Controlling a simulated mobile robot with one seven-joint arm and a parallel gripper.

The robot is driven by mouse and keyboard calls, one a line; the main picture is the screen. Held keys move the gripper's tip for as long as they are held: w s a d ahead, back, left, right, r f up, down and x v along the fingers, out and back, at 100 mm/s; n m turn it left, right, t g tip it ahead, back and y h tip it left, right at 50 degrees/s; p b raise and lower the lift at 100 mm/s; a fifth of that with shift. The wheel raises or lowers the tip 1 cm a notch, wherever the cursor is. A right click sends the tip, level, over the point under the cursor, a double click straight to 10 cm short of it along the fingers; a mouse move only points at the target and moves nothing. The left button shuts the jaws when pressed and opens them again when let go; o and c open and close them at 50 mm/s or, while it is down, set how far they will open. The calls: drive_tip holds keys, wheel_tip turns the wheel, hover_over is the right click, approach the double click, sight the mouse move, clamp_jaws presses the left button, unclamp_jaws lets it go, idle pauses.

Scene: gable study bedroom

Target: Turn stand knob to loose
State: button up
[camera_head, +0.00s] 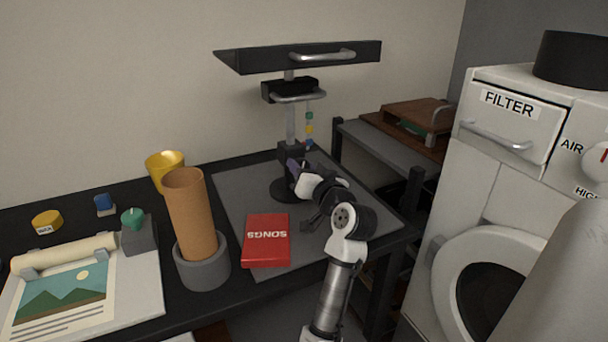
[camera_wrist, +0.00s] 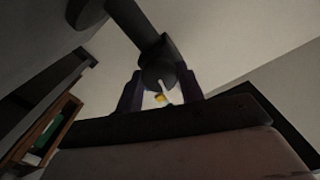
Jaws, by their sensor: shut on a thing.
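The black music stand (camera_head: 291,124) stands upright on the grey mat, with a round base, a metal pole and a tilted tray on top. My gripper (camera_head: 294,166) reaches the stand's lower collar from the front right. In the wrist view my gripper (camera_wrist: 161,88) has one finger on each side of the dark round knob (camera_wrist: 156,75) and is shut on it. A pale line shows on the knob's face, with a small yellow spot below it. The knob is hidden behind my gripper in the head view. I cannot read its setting.
A red SONGS book (camera_head: 267,240) lies on the mat (camera_head: 238,196) left of my arm. A brown cylinder in a grey holder (camera_head: 203,263) and a yellow cup (camera_head: 160,165) stand further left. A white machine (camera_head: 470,195) stands at the right. A low shelf (camera_head: 385,140) is behind.

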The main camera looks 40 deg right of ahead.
drive_tip(key=shift+n, duration=0.5)
drive_tip(key=o, duration=1)
drive_tip(key=b+v, duration=0.1)
drive_tip(key=v, duration=1.3)
drive_tip(key=shift+w+a, duration=0.1)
